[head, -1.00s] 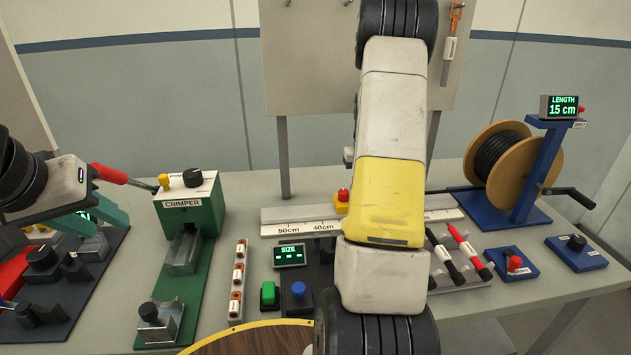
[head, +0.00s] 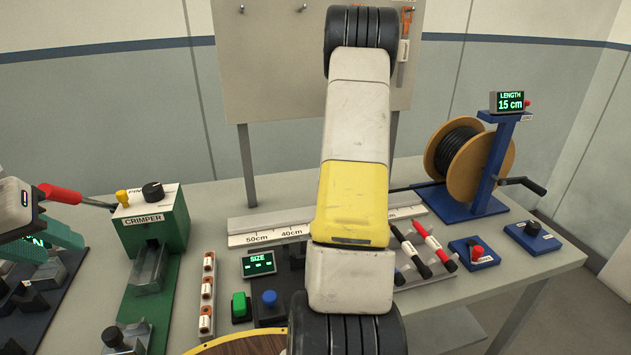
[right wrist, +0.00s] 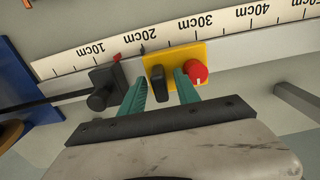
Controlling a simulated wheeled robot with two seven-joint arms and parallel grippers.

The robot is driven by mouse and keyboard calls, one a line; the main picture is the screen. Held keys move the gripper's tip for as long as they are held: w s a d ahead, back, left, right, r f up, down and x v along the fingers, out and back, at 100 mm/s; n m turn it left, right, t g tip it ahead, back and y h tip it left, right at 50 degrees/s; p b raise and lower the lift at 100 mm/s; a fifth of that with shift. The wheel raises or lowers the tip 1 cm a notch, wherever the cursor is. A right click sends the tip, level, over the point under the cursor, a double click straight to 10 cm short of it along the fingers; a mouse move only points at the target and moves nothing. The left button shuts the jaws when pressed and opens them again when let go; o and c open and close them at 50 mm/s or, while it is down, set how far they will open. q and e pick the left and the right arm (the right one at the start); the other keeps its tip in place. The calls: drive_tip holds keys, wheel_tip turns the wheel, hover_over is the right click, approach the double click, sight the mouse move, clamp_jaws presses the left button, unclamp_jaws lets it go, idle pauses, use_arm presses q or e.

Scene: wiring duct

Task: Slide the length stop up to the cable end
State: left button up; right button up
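The yellow length stop (right wrist: 190,58) sits at the ruler (right wrist: 225,25), roughly between the 20cm and 30cm labels, in the right wrist view. It has a black upright grip (right wrist: 158,84) and a red knob (right wrist: 196,71). My right gripper (right wrist: 160,92) has its green fingers on either side of the black grip, with narrow gaps; contact is unclear. The black cable (right wrist: 42,108) runs from the left into a black knobbed block (right wrist: 104,88); its end is not clear. My right arm hides the stop in the head view. My left gripper (head: 45,238) is at the left edge, partly cut off.
The spool (head: 470,160) and a length display (head: 509,102) reading 15 cm stand at the right. The crimper (head: 150,220) stands at the left. Between the stop and the black block is a short gap. A red marker (right wrist: 117,57) shows at the ruler.

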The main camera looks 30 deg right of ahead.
wheel_tip(320, 180, up, 8)
drive_tip(key=shift+f, duration=0.1)
idle(0.5)
drive_tip(key=shift+c, duration=0.2)
